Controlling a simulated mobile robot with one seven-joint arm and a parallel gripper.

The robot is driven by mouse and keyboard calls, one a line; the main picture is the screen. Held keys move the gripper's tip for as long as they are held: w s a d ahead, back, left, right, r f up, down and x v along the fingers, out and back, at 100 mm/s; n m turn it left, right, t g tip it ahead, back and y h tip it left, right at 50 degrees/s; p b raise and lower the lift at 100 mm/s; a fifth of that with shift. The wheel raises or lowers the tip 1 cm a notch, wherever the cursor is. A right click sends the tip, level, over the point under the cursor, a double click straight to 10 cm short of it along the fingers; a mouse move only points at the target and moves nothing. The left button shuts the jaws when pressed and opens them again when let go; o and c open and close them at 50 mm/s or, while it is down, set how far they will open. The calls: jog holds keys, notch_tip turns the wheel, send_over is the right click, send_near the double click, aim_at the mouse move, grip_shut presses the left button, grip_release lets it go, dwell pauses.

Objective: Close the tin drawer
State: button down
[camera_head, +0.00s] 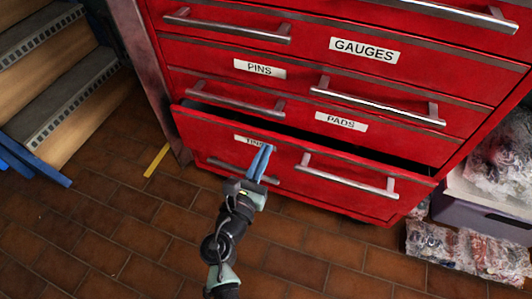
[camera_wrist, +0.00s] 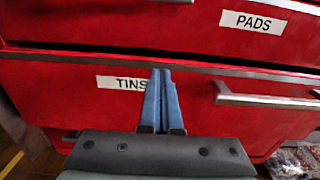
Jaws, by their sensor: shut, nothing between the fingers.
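The tin drawer (camera_head: 290,167) is the lowest red drawer in the cabinet. It stands partly open, with a dark gap along its top edge, wider toward the right. Its label, reading TINS (camera_wrist: 120,83), is partly covered by my fingers in both views. Two metal bar handles show on its front, the right one (camera_head: 345,178) clear and the left one partly behind my gripper. My gripper (camera_head: 265,150) is shut and empty, its blue fingers pointing at the drawer front beside the label. I cannot tell whether the fingertips touch the front.
Closed drawers labelled GAUGES (camera_head: 364,50), PINS (camera_head: 260,69) and PADS (camera_head: 341,121) sit above. A grey bin (camera_head: 480,205) and plastic-wrapped packs (camera_head: 465,250) lie at right. Wooden steps (camera_head: 60,85) stand at left. The brown tiled floor in front is clear.

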aim_at(272, 139)
jog(key=shift+x, duration=0.85)
jog(key=shift+w, duration=0.1)
jog(key=b+x, duration=0.1)
jog(key=x, duration=0.3)
jog(key=shift+w, duration=0.15)
jog(key=shift+w+d+r, duration=0.1)
jog(key=shift+r, duration=0.15)
jog(key=shift+d, duration=0.1)
